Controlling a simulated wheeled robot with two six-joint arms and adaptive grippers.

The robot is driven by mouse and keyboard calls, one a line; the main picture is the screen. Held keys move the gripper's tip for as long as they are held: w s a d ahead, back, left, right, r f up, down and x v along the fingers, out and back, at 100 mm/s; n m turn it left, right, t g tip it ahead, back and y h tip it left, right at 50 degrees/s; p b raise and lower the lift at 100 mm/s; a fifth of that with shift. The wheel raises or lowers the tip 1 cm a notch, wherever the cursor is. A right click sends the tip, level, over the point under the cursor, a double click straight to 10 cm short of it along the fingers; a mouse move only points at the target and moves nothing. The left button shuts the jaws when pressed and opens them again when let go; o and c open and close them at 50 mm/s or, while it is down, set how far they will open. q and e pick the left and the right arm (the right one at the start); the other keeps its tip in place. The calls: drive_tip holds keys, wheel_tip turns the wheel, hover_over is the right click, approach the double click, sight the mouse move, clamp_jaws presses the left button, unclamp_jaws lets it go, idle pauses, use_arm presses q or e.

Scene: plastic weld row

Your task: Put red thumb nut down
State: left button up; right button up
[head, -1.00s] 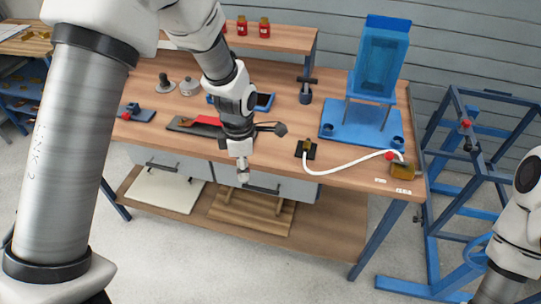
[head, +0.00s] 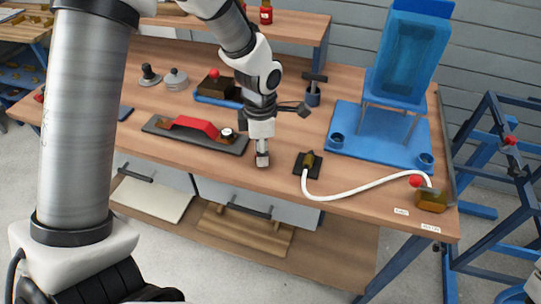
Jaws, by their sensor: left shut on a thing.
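My left gripper (head: 262,159) points down over the front part of the wooden workbench (head: 345,200), left of a small black block with a brass fitting. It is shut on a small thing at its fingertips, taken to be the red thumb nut. The fingers hide most of it, and I cannot make out its colour or shape. I cannot tell whether it touches the bench top. My right gripper is out of the picture.
A grey plate with a red handle (head: 190,124) lies just left of the gripper. The black block (head: 308,164) and white hose (head: 360,188) lie to the right. A blue stand (head: 375,140) is behind them. Bare wood shows around the gripper.

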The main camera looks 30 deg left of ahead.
use_arm(q)
clamp_jaws()
drive_tip(key=shift+s, duration=0.2)
drive_tip(key=shift+f, duration=0.1)
drive_tip(key=o, duration=1.1)
unclamp_jaws()
drive_tip(key=shift+w, duration=0.1)
drive_tip(key=shift+r+p, duration=0.35)
drive_tip(key=shift+p, duration=0.05)
wheel_tip(320, 180, up, 12)
drive_tip(key=shift+f+p, duration=0.15)
drive_tip(key=shift+p, duration=0.45)
